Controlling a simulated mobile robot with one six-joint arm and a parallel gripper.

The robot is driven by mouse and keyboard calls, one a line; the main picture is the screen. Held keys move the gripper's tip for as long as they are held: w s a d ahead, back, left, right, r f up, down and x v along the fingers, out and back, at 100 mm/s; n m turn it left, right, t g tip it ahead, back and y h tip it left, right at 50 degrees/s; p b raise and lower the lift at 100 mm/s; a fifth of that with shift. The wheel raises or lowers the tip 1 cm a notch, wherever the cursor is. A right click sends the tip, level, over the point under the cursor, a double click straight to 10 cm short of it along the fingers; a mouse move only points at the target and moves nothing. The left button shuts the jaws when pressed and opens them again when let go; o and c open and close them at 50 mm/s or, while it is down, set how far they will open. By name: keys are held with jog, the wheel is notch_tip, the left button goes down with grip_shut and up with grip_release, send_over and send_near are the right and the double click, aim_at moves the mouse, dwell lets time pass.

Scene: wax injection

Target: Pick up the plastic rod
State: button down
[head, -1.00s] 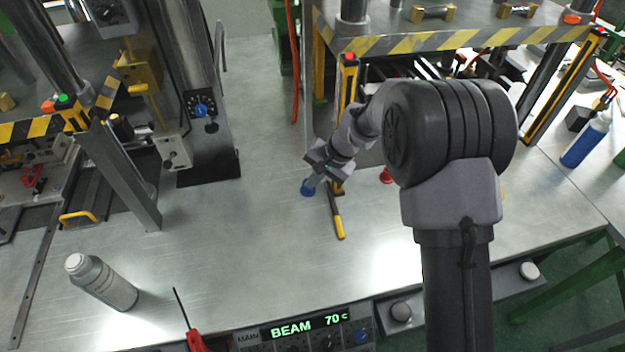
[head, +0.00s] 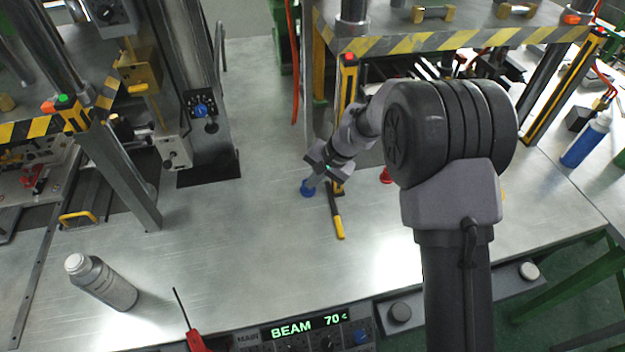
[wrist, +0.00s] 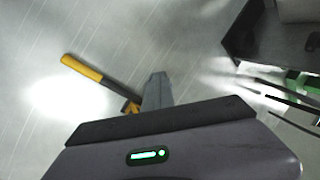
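I cannot pick out the plastic rod with certainty in either view. My gripper (head: 311,182) is low over the bench, left of the big black arm joint in the head view. A small round blue piece (head: 307,190) shows right at its tip; whether they touch is unclear. A tool with a yellow and black handle (head: 337,222) lies just right of the tip. In the wrist view, my gripper (wrist: 157,78) shows as one grey tapered form, with the yellow-handled tool (wrist: 88,72) to its left. The gap between the fingers is not visible.
A red piece (head: 386,175) stands right of the gripper, partly behind my arm. A grey bottle (head: 102,282) and a red-handled screwdriver (head: 194,338) are at front left. A striped press table (head: 440,42) stands behind. The bench (head: 250,240) is clear at centre left.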

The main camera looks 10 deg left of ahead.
jog(key=c, duration=2.2)
grip_release()
jog(key=c, duration=1.3)
grip_release()
